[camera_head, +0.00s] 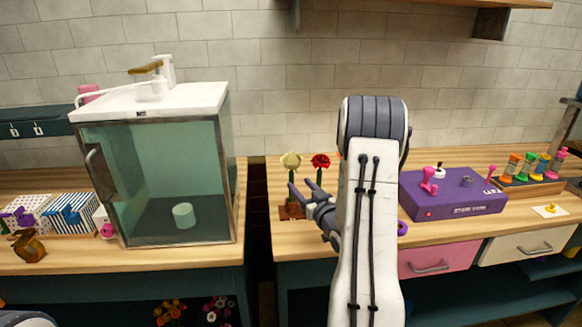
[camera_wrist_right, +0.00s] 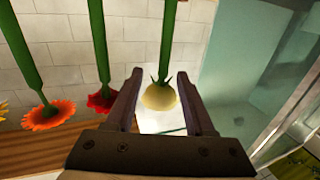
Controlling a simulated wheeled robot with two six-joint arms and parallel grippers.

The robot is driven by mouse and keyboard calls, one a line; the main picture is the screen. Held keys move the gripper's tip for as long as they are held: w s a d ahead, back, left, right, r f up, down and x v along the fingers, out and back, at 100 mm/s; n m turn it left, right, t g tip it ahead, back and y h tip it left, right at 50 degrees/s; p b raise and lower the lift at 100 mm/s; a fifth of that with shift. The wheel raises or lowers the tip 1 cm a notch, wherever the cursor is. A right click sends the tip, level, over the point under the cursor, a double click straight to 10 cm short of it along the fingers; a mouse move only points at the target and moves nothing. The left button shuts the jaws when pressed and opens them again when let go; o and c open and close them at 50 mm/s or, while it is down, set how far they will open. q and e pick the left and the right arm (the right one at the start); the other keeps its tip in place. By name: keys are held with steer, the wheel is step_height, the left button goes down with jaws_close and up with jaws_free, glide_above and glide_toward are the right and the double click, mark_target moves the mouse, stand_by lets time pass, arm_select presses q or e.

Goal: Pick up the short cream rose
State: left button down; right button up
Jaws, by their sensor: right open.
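The cream rose (camera_head: 291,161) stands upright on a green stem in a brown stand (camera_head: 289,213) in the head view. In the right wrist view the cream rose (camera_wrist_right: 160,97) appears upside down, with its bloom and green stem (camera_wrist_right: 168,40) lined up between the two fingers. My right gripper (camera_head: 303,188) is open and empty, just in front of the stem and below the bloom; it also shows in the wrist view (camera_wrist_right: 160,78). I cannot tell whether a finger touches the stem. My left gripper is not in view.
A red flower (camera_head: 320,160) stands close to the right of the cream rose; an orange flower (camera_wrist_right: 48,114) shows in the wrist view. A glass cabinet (camera_head: 228,170) stands left, across a gap between counters. A purple box (camera_head: 455,205) is to the right.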

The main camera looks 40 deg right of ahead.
mark_target(292, 179)
steer(key=x, duration=0.1)
steer(key=p+x, duration=0.1)
steer(key=x, duration=0.1)
steer(key=p+x, duration=0.1)
steer(key=x, duration=0.1)
steer(key=shift+w+a, duration=0.1)
steer(key=shift+a, duration=0.2)
steer(key=shift+w+d, duration=0.15)
steer(key=shift+w, duration=0.3)
jaws_close()
